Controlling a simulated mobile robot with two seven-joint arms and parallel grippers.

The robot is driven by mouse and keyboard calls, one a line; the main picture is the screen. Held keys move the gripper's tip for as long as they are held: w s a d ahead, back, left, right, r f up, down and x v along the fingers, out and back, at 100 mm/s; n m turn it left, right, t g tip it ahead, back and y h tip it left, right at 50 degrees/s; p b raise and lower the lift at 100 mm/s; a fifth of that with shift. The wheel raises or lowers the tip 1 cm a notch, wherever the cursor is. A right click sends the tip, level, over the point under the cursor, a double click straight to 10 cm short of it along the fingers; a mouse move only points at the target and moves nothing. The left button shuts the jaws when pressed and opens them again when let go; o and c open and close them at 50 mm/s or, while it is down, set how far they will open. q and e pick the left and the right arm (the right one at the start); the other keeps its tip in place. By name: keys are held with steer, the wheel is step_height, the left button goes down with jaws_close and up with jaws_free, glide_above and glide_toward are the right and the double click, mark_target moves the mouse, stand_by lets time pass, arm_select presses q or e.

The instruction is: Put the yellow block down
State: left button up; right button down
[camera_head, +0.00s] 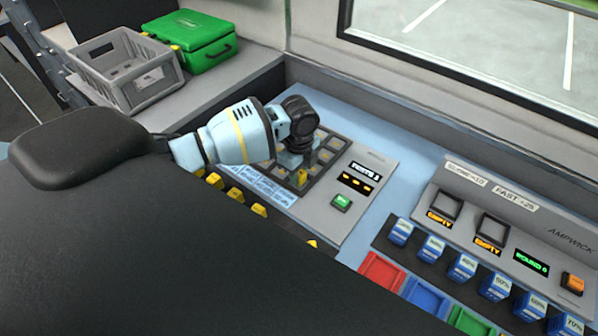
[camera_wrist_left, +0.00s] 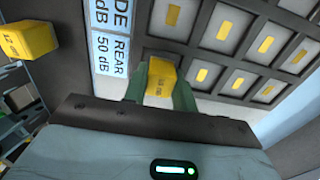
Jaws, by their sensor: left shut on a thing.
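My left gripper (camera_head: 300,170) points down over the near part of the dark grid (camera_head: 331,153) on the grey panel. It is shut on a yellow block (camera_head: 303,178). In the left wrist view the block (camera_wrist_left: 160,84) sits between the green fingers (camera_wrist_left: 160,92), its small label hard to read. It overlaps the near end of the grid (camera_wrist_left: 221,45), beside the "REAR 50 dB" label strip (camera_wrist_left: 107,42). Whether it touches the grid I cannot tell. The grid's visible cells carry small yellow marks. My right gripper is not in view.
Several other yellow blocks (camera_head: 236,194) stand in a row along the panel's near edge. A green button (camera_head: 341,202) and display (camera_head: 357,182) are right of the grid. Blue blocks (camera_head: 461,266) stand farther right. A grey crate (camera_head: 126,69) and green case (camera_head: 194,39) are at the back left.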

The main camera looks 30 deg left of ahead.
arm_select(q)
steer(key=shift+f, duration=0.2)
steer(key=o, duration=1)
steer(key=shift+r, duration=0.1)
step_height(320, 180, up, 12)
steer(key=shift+r+p, duration=0.15)
steer(key=shift+p, duration=0.3)
